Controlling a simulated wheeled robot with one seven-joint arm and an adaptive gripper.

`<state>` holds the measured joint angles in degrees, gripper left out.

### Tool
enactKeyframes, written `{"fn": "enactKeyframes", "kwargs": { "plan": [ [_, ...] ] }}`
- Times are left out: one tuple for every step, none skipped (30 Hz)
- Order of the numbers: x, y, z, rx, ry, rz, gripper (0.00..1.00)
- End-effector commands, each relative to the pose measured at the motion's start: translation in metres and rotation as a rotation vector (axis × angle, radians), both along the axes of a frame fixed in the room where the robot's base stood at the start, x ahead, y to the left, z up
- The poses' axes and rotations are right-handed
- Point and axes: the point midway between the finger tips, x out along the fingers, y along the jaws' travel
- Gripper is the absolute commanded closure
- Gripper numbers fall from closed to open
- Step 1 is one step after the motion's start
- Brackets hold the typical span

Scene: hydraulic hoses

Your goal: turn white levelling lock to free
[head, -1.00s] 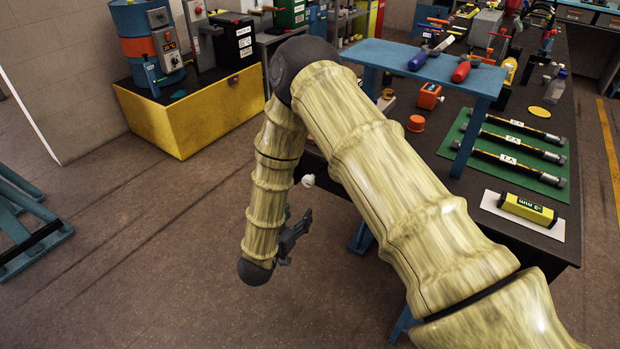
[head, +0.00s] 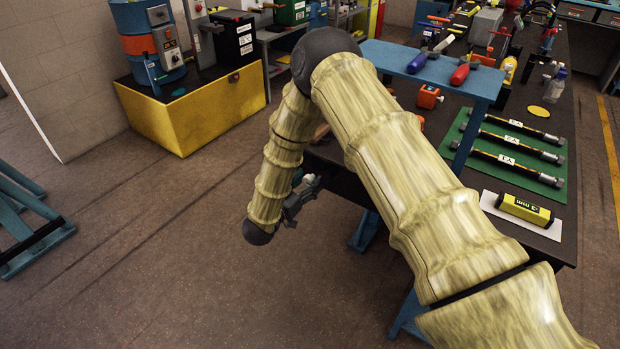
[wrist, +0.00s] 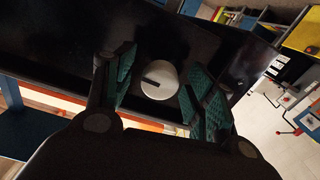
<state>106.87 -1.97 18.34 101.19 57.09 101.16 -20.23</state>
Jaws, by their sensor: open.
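The white levelling lock (wrist: 159,80) is a round pale knob with a dark slot or pointer line on its face, on a dark panel in the wrist view. My gripper (wrist: 158,88) is open, with a green-padded finger on each side of the knob. A gap shows between each finger and the knob, so I cannot see contact. In the head view my gripper (head: 308,188) is beside the near left end of the dark bench, and the knob there is mostly hidden by it. Any markings around the knob are not readable.
The dark bench (head: 470,195) carries a blue raised shelf (head: 400,56), a green mat (head: 545,183) with hoses and a yellow level (head: 524,209). A yellow bin (head: 205,112) stands at the back left.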

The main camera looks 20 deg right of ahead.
Motion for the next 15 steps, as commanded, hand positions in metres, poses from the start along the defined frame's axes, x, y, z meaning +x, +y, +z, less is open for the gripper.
{"fn": "enactKeyframes", "kwargs": {
  "plan": [
    [0.0029, -0.0042, 0.0005, 0.001, 0.001, -0.001, 0.45],
    [0.0043, -0.006, 0.0004, 0.001, 0.001, -0.001, 0.45],
    [0.0061, -0.0079, 0.0002, 0.001, 0.001, 0.0, 0.45],
    [0.0071, -0.0091, 0.0001, 0.001, 0.001, 0.0, 0.45],
    [0.0079, -0.01, 0.0, 0.001, 0.001, 0.001, 0.45],
    [0.0089, -0.0111, 0.0, 0.001, 0.001, 0.001, 0.45],
    [0.0093, -0.0116, -0.0001, 0.001, 0.001, 0.001, 0.45],
    [0.0096, -0.012, -0.0002, 0.001, 0.001, 0.002, 0.45],
    [0.01, -0.0124, -0.0002, 0.001, 0.001, 0.002, 0.45],
    [0.0101, -0.0125, -0.0003, 0.001, 0.001, 0.002, 0.45],
    [0.0102, -0.0126, -0.0003, 0.001, 0.001, 0.002, 0.45],
    [0.0101, -0.0125, -0.0004, 0.001, 0.001, 0.002, 0.45],
    [0.0101, -0.0125, -0.0004, 0.001, 0.001, 0.002, 0.45],
    [0.0101, -0.0125, -0.0004, 0.001, 0.001, 0.002, 0.45],
    [0.0101, -0.0125, -0.0004, 0.001, 0.001, 0.002, 0.45]
  ]
}}
